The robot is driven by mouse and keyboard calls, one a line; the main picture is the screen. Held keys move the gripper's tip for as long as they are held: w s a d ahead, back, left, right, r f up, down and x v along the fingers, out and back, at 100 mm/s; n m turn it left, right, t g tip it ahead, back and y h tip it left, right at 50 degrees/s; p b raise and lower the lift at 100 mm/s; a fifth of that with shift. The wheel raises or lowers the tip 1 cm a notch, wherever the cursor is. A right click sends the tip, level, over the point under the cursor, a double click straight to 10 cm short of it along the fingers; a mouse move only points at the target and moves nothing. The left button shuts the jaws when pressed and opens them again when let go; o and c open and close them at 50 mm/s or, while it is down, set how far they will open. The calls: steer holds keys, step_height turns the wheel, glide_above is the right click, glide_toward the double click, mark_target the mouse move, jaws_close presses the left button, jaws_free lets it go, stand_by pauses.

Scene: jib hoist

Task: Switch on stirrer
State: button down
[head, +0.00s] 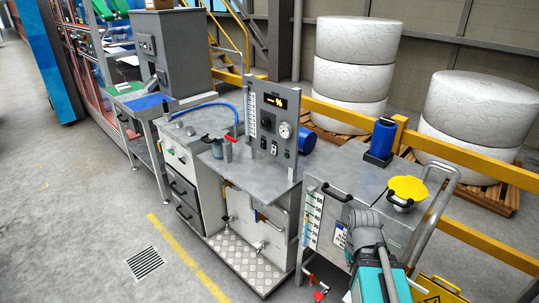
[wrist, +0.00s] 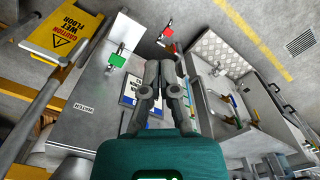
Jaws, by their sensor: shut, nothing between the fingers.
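A grey upright control panel (head: 272,120) stands at the back of a steel bench in the head view. It carries a lit yellow "%" display (head: 275,100), a round gauge (head: 285,130) and small dark switches (head: 274,148) low on its face. Labels there are too small to read, so I cannot tell which control is the stirrer's. In the wrist view my gripper (wrist: 161,66) has its fingers together, with nothing held. It is over the region of the steel tank and its framed label, apart from the panel. The panel's face is not visible in the wrist view.
A steel tank with a yellow cap (head: 407,188) and a blue bottle (head: 383,138) stands right of the bench (head: 260,175). A yellow wet-floor sign (wrist: 63,35) stands beside it. Yellow rails (head: 465,165) run behind. The floor at left is mostly clear.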

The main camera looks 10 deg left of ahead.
steer(key=w+f+n+t+h+b, duration=0.1)
steer(key=w+f+n+h+b, duration=0.15)
steer(key=w, duration=0.85)
steer(key=n+t+h+b, duration=0.8)
steer(key=t+b, duration=0.3)
steer(key=t, duration=0.1)
glide_toward(273, 153)
steer(key=f+v, duration=0.1)
steer(key=v, duration=0.5)
steer(key=shift+s+d+r+y, duration=0.1)
steer(key=shift+s+r+y, duration=0.15)
steer(key=shift+r, duration=0.4)
steer(key=shift+w+d, duration=0.1)
steer(key=shift+w, duration=0.1)
steer(key=b+x, duration=0.1)
steer(key=x, duration=1.2)
steer(key=shift+w+d, duration=0.15)
steer(key=shift+w, duration=0.1)
